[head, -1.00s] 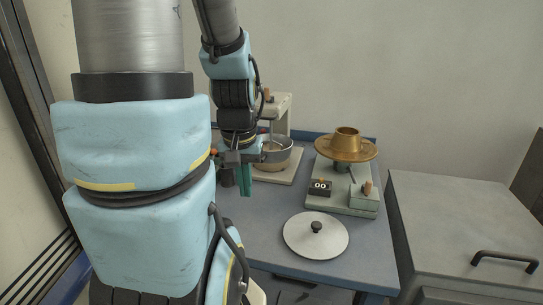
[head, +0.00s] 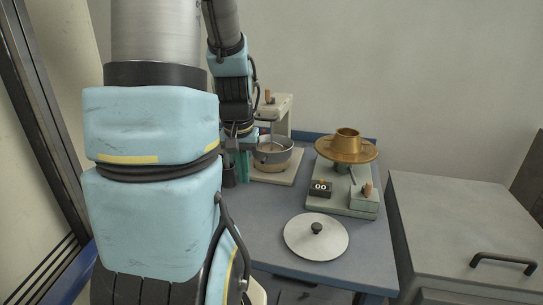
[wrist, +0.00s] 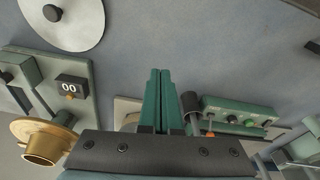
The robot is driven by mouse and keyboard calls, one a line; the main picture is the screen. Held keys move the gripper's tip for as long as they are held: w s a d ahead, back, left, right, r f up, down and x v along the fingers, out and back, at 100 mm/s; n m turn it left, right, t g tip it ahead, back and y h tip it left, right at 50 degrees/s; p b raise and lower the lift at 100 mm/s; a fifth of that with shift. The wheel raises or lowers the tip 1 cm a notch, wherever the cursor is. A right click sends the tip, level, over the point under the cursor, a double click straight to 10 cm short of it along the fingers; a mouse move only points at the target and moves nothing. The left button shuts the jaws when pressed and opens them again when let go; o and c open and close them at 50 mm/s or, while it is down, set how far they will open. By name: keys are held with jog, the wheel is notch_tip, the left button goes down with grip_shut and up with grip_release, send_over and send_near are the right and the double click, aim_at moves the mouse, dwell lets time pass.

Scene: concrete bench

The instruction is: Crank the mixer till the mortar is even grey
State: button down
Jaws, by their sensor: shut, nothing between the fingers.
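The mixer (head: 277,104) stands at the back of the bench, partly behind my arm. An orange-brown knob (head: 268,96) shows at its top. Its metal bowl (head: 287,158) sits on a pale base; the contents look tan, with their evenness too small to judge. My gripper (wrist: 160,73) has its two teal fingers together, with nothing between them. In the head view the fingers (head: 243,166) are partly hidden by my arm, just left of the bowl. I cannot tell whether they touch anything.
A round lid (head: 316,244) lies in front. A green control box (wrist: 236,116) and dark cylinder (wrist: 191,103) are close beside the fingers.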

jog(key=shift+w+d+p, duration=0.25)
jog(key=shift+d, duration=0.5)
jog(key=shift+w+d+p, duration=0.2)
jog(key=shift+d, duration=0.5)
jog(key=shift+w+d+p, duration=0.25)
jog(key=shift+d, duration=0.5)
jog(key=c, duration=1)
grip_release()
jog(key=shift+c, duration=0.2)
notch_tip(320, 180, up, 18)
jog(key=s+p, duration=0.1)
jog(key=p, duration=0.4)
jog(key=shift+s+f, duration=0.2)
jog(key=shift+a, duration=0.1)
